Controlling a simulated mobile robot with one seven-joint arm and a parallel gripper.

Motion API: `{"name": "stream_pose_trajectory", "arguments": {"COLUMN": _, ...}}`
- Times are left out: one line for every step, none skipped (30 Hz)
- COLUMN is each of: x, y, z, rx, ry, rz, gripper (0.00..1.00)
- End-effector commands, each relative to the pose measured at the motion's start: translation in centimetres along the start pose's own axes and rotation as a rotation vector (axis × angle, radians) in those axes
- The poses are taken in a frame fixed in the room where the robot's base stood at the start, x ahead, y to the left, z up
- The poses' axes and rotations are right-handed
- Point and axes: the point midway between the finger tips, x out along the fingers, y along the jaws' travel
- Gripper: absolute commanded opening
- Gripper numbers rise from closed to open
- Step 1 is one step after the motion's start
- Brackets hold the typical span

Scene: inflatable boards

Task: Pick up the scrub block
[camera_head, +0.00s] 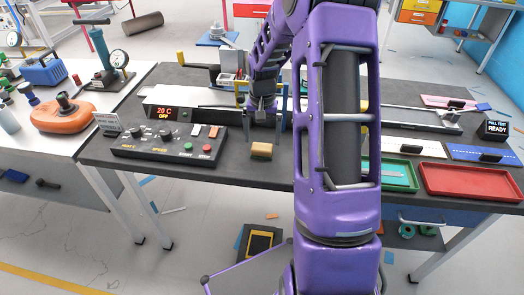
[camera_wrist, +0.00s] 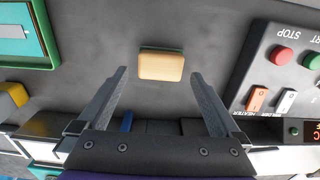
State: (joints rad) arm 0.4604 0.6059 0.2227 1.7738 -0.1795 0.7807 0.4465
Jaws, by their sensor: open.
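The scrub block (camera_head: 261,150) is a small tan-yellow block with a darker underside. It lies on the dark grey tabletop, to the right of the control panel. In the wrist view the block (camera_wrist: 161,66) lies beyond the fingertips, roughly centred between them, with bare table around it. My gripper (camera_wrist: 158,80) is open and empty, its two grey fingers spread wider than the block. In the head view my gripper (camera_head: 262,112) is behind the block, near the heater unit, and small; my purple arm hides part of the table to the right.
The control panel (camera_head: 165,141) with knobs and buttons stands left of the block; it also shows at right in the wrist view (camera_wrist: 285,70). A green-rimmed tray (camera_head: 392,187) and a red tray (camera_head: 468,181) lie to the right. The table around the block is clear.

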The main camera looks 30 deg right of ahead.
Motion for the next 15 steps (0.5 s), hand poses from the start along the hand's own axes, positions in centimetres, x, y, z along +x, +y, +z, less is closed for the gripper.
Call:
{"name": "stream_pose_trajectory", "arguments": {"x": 0.6, "y": 0.0, "z": 0.0, "rx": 0.0, "ry": -0.003, "rz": 0.001, "gripper": 1.0}}
{"name": "stream_pose_trajectory", "arguments": {"x": 1.0, "y": 0.0, "z": 0.0, "rx": -0.001, "ry": -0.004, "rz": 0.001, "gripper": 1.0}}
{"name": "stream_pose_trajectory", "arguments": {"x": 1.6, "y": 0.0, "z": 0.1, "rx": -0.001, "ry": -0.005, "rz": 0.001, "gripper": 1.0}}
{"name": "stream_pose_trajectory", "arguments": {"x": 2.0, "y": 0.0, "z": 0.0, "rx": 0.0, "ry": -0.005, "rz": 0.001, "gripper": 1.0}}
{"name": "stream_pose_trajectory", "arguments": {"x": 2.5, "y": 0.0, "z": 0.0, "rx": 0.0, "ry": -0.005, "rz": 0.0, "gripper": 1.0}}
{"name": "stream_pose_trajectory", "arguments": {"x": 3.2, "y": 0.0, "z": 0.0, "rx": 0.0, "ry": -0.006, "rz": 0.001, "gripper": 1.0}}
{"name": "stream_pose_trajectory", "arguments": {"x": 3.6, "y": -0.1, "z": 0.0, "rx": 0.0, "ry": -0.005, "rz": 0.001, "gripper": 1.0}}
{"name": "stream_pose_trajectory", "arguments": {"x": 4.0, "y": -0.1, "z": 0.0, "rx": 0.0, "ry": -0.004, "rz": 0.0, "gripper": 1.0}}
{"name": "stream_pose_trajectory", "arguments": {"x": 4.5, "y": -0.1, "z": 0.0, "rx": -0.001, "ry": -0.004, "rz": 0.0, "gripper": 1.0}}
{"name": "stream_pose_trajectory", "arguments": {"x": 4.7, "y": -0.1, "z": 0.0, "rx": -0.001, "ry": -0.004, "rz": 0.0, "gripper": 1.0}}
{"name": "stream_pose_trajectory", "arguments": {"x": 4.8, "y": -0.1, "z": -0.1, "rx": -0.001, "ry": -0.003, "rz": 0.0, "gripper": 1.0}}
{"name": "stream_pose_trajectory", "arguments": {"x": 4.8, "y": -0.1, "z": -0.1, "rx": -0.001, "ry": -0.001, "rz": 0.0, "gripper": 1.0}}
{"name": "stream_pose_trajectory", "arguments": {"x": 4.8, "y": -0.1, "z": -0.1, "rx": -0.001, "ry": -0.001, "rz": 0.0, "gripper": 1.0}}
{"name": "stream_pose_trajectory", "arguments": {"x": 4.8, "y": -0.1, "z": -0.1, "rx": -0.001, "ry": -0.001, "rz": 0.0, "gripper": 1.0}}
{"name": "stream_pose_trajectory", "arguments": {"x": 4.8, "y": -0.1, "z": -0.1, "rx": -0.001, "ry": -0.001, "rz": 0.0, "gripper": 1.0}}
